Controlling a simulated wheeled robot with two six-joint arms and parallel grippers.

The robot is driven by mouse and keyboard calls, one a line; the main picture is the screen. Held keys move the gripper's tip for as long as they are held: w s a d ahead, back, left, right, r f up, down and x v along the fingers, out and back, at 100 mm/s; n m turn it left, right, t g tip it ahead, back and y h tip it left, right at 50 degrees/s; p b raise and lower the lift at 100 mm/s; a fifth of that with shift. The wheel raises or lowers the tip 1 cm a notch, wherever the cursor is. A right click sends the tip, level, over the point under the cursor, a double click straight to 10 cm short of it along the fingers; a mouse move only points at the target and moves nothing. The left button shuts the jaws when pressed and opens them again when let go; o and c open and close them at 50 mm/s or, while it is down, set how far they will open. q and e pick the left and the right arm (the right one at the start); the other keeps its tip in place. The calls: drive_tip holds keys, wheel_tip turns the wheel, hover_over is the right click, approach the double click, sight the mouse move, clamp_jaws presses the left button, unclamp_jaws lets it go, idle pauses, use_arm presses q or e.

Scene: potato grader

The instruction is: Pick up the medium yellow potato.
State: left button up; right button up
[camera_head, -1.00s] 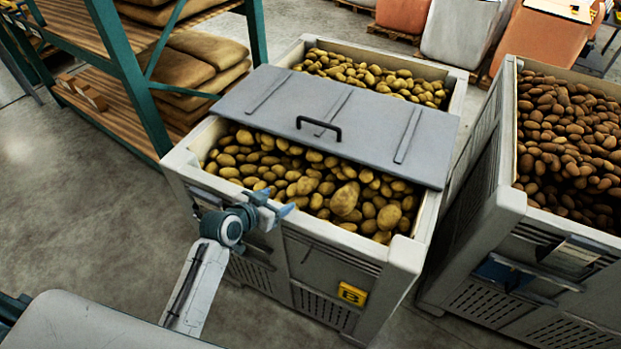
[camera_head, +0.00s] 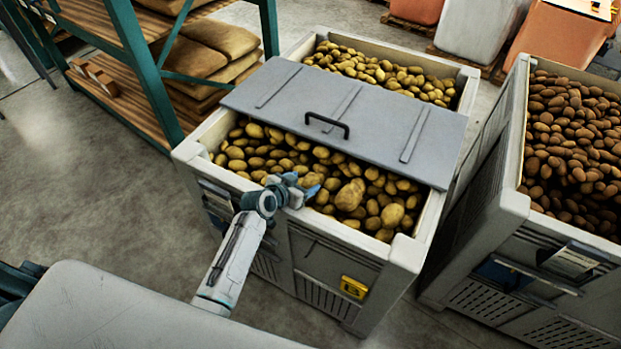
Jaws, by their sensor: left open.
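Many yellow potatoes of mixed sizes fill the grey crate marked B (camera_head: 408,252). A larger yellow potato (camera_head: 349,197) lies on the pile just right of my left gripper. Another rounded yellow potato (camera_head: 392,215) lies further right, near the front right corner. I cannot tell for sure which one is the medium potato. My left gripper (camera_head: 310,187) is open and empty over the crate's front rim, its fingers pointing right over the front of the pile. It hides a few potatoes there. My right gripper is not in view.
A grey lid (camera_head: 345,115) with a black handle (camera_head: 327,124) lies across the crate's middle, covering part of the pile. A second crate (camera_head: 512,215) of brown potatoes stands close at right. A shelf with sacks (camera_head: 215,42) stands at the back left.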

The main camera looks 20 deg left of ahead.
sight(310, 179)
use_arm(q)
drive_tip(key=shift+x, duration=1.15)
drive_tip(key=shift+c, duration=0.5)
drive_tip(key=c, duration=1)
